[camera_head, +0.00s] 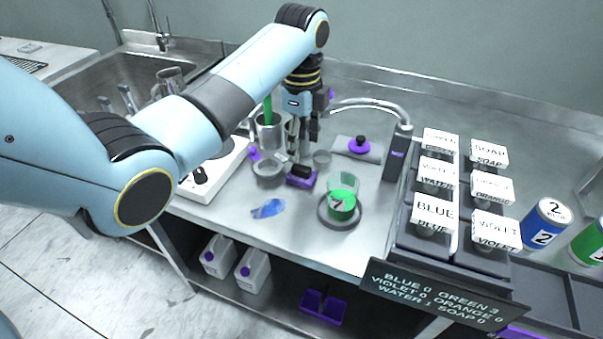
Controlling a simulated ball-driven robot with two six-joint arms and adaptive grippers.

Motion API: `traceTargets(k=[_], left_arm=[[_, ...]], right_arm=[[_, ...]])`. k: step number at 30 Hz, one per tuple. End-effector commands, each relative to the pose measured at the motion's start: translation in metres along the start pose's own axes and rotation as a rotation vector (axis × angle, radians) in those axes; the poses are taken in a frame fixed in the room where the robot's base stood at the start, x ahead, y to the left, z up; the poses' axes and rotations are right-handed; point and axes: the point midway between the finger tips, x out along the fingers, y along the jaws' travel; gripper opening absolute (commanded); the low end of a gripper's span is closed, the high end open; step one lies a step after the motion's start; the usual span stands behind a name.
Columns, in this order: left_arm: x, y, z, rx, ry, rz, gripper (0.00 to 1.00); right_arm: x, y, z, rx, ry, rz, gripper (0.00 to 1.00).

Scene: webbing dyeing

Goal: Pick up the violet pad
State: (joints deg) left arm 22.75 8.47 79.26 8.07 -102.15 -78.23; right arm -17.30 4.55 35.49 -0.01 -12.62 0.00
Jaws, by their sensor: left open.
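A small violet pad with a dark top (301,180) lies on the steel counter, near the middle of the picture. My left gripper (304,154) points down just above it, with its jaws open and nothing seen between them. I cannot tell whether the fingertips touch the pad. My right gripper is not in view.
A metal jug (269,135) and a grey bowl (267,172) stand left of the pad. A green-filled beaker (343,197) stands right of it on a dark round base. A blue smear (268,209) lies in front. Labelled blocks, including VIOLET (495,229), stand at right.

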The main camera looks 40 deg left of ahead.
Motion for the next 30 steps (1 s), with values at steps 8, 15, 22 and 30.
traceTargets(k=[8, 15, 22, 30], left_arm=[[0.030, 0.000, 0.000, -0.002, -0.001, 0.000, 0.58], [0.067, 0.000, 0.000, -0.002, -0.001, 0.001, 0.58], [0.079, -0.001, 0.000, -0.002, -0.001, -0.003, 0.58], [0.078, -0.001, 0.000, -0.002, -0.001, -0.003, 0.38]], right_arm=[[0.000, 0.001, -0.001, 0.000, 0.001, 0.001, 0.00], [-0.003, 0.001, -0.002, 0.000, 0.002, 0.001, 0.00], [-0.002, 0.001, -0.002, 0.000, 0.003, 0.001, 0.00], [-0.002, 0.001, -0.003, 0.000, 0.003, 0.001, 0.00]])
